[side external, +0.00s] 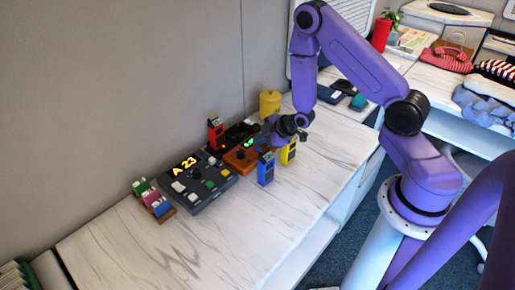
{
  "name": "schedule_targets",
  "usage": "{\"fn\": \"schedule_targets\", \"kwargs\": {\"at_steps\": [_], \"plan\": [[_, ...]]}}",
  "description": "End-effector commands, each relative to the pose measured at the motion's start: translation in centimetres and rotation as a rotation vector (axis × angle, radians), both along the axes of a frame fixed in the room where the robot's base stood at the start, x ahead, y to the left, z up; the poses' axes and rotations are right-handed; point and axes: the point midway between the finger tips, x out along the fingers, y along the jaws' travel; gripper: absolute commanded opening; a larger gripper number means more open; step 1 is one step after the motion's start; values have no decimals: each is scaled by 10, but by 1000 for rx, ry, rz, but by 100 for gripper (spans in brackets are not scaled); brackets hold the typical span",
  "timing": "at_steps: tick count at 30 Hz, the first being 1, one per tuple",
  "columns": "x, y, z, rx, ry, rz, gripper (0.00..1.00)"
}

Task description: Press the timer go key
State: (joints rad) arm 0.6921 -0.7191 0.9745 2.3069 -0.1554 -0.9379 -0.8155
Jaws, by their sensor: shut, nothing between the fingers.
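A dark grey console (212,197) lies on the white marbled counter. It has an orange lit display (184,163) reading "A 23" and several coloured keys, among them a green key (210,185), a yellow key (225,172) and a white key (179,187). Right behind it is a small orange-brown box (234,159) with a small green lit display (249,143). I cannot tell which of the two is the timer, and no key label is readable. My gripper (275,138) is shut and empty, over the right end of the orange-brown box, partly hiding it. Contact is unclear.
Upright red (216,134), blue (265,168) and yellow (289,151) devices stand around the orange-brown box. A yellow canister (270,103) stands behind. Small coloured blocks (152,197) sit left of the console. The counter (150,245) is clear in front.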

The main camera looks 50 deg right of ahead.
Motion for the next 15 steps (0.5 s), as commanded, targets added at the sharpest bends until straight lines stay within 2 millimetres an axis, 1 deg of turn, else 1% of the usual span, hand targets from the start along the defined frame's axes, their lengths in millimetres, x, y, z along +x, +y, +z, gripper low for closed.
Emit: {"fn": "schedule_targets", "kwargs": {"at_steps": [15], "plan": [[0, 0, -9, -1, 0, 1, 0]]}}
